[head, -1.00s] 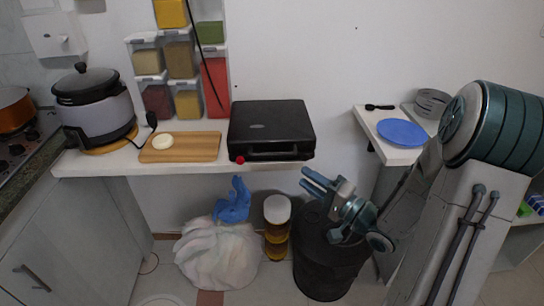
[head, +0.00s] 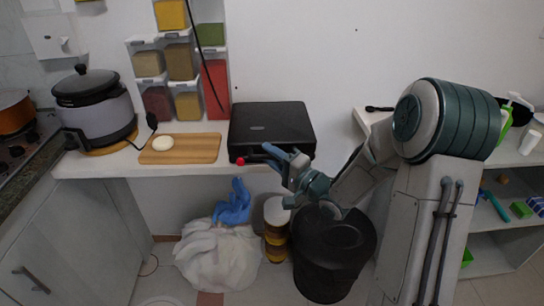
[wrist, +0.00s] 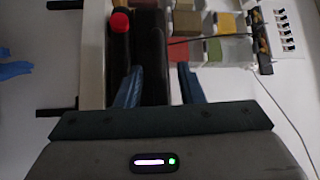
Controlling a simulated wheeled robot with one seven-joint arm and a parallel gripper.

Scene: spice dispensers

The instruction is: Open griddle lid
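The black griddle (head: 270,120) sits shut on the white counter, with its handle along the front edge. A red knob (head: 240,161) is at its front left corner; the knob also shows in the wrist view (wrist: 120,22). My gripper (head: 278,151) is at the front of the griddle, over the right part of the handle, which it partly hides. In the wrist view my gripper (wrist: 160,74) is open, its blue fingers apart, with the dark griddle (wrist: 153,50) between and beyond them. I cannot tell whether the fingers touch it.
A cutting board (head: 195,148) with a pale round item and a cooker (head: 95,110) stand to the left. Spice dispensers (head: 180,60) hang on the wall, with a black cable in front. A black bin (head: 330,260), jars and a white bag (head: 215,262) are below the counter.

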